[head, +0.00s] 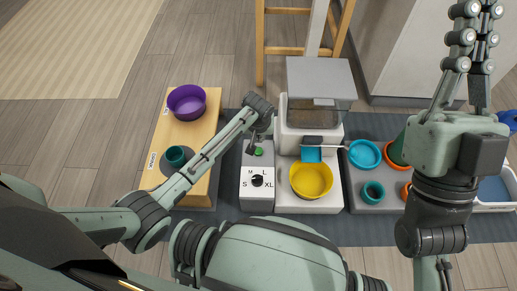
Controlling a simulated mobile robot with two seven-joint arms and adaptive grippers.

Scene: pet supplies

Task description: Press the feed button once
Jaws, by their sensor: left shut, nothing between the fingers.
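The feed button is a small green button (259,152) on the upper part of a grey control box (246,165), in the middle of the head view. My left gripper (253,147) reaches in from the left and points down at the box. It is shut and empty. Its fingertips are right at the button's upper left edge and cover part of it. I cannot tell whether they touch it. My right gripper (474,35) is raised at the upper right, fingers upward, away from the box. Its opening is unclear from this angle.
Below the button is a black dial (257,181) marked S, M, L, XL. The feeder (320,78) stands right of the box, with a yellow bowl (311,181) in front. A wooden board (203,130) with a purple bowl (187,102) is left. Teal dishes (365,154) are right.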

